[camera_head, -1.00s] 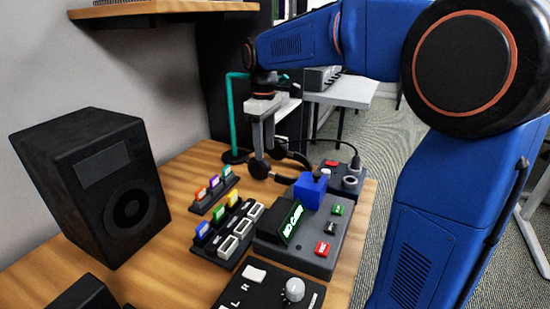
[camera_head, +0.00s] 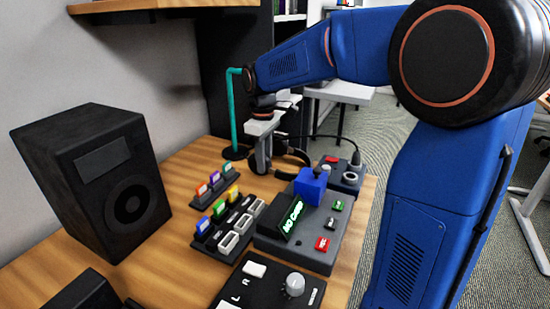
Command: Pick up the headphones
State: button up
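The black headphones (camera_head: 293,160) lie on the wooden desk behind the control boxes, near the far right edge. A black cable arches from them toward the dark box with the knob. My gripper (camera_head: 264,165) points down at the headphones' left side, and its grey fingers overlap the ear cup there. The finger tips and part of the headphones are hard to make out. I cannot tell whether the fingers touch the headphones or how far apart they are.
A teal stand (camera_head: 234,115) rises just left of my gripper. A black speaker (camera_head: 95,185) stands at the left. The control box (camera_head: 305,245) with a blue block (camera_head: 310,186) and racks of coloured plugs (camera_head: 225,228) sit in front. Bare desk lies between the speaker and the racks.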

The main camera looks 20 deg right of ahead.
grip_shut()
jog(key=shift+r, duration=0.1)
jog(key=shift+a+r, duration=0.1)
jog(key=shift+r, duration=0.45)
jog(key=s+a, duration=0.2)
jog(key=shift+s+a, duration=0.3)
jog(key=shift+s, duration=0.05)
notch_tip(320, 180, up, 14)
jog(key=shift+f, duration=0.15)
